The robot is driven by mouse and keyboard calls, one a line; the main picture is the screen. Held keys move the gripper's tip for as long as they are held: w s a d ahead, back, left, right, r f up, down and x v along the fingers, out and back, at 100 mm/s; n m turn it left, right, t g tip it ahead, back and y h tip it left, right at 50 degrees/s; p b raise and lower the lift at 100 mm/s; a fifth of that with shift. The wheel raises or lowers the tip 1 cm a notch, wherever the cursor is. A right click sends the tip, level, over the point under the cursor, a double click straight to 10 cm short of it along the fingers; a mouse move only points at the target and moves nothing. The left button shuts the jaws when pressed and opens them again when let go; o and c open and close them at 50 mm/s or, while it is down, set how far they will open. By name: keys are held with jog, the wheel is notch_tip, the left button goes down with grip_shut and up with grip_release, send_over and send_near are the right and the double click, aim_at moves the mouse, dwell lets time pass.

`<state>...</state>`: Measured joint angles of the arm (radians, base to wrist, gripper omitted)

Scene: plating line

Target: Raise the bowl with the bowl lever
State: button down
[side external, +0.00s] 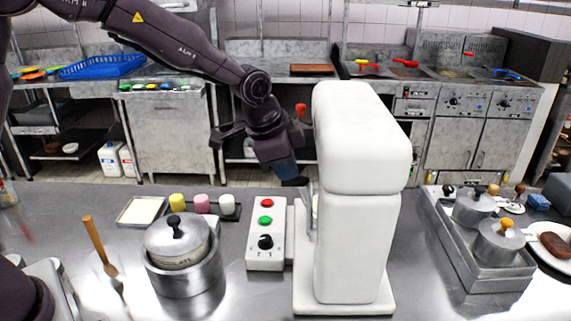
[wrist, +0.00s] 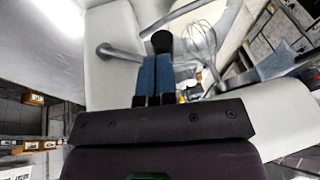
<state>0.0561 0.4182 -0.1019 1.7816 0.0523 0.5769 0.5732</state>
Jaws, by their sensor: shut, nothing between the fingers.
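The white stand mixer (side external: 357,190) stands upright in the middle of the steel counter in the side view. My gripper (side external: 293,182) is beside its left face, pointing down, with blue fingers and dark tips. In the wrist view the fingers (wrist: 154,80) are shut together and empty. A black knob (wrist: 162,41), probably the end of the bowl lever, shows just past the fingertips; I cannot tell whether they touch. A grey metal bar (wrist: 120,53) runs behind the fingers, and a wire whisk (wrist: 204,40) hangs to their right. The bowl is mostly hidden in the side view.
A control box (side external: 265,236) with red and green buttons and a black knob stands left of the mixer. A lidded pot (side external: 185,268) is further left. A steel tray (side external: 458,262) with lidded pots is to the right. The front counter has some free room.

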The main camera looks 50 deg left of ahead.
jog(key=shift+w+a, duration=0.1)
jog(key=shift+w+a+f+g, duration=0.1)
jog(key=shift+a+f+g, duration=0.05)
jog(key=shift+f+g, duration=0.15)
jog(key=shift+h, duration=0.3)
jog(key=shift+w+a+f+g+h, duration=0.55)
jog(key=shift+f+g+h, duration=0.05)
jog(key=shift+f+g, duration=0.1)
notch_tip(320, 180, down, 11)
jog(key=w+a+n+g+h, duration=0.1)
jog(key=n+g+h, duration=0.1)
jog(key=g+h, duration=0.4)
jog(key=shift+w+a+g+h, duration=0.2)
jog(key=shift+w+g+h, duration=0.1)
jog(key=shift+h, duration=0.4)
jog(key=shift+s+f, duration=0.1)
jog(key=shift+f, duration=0.1)
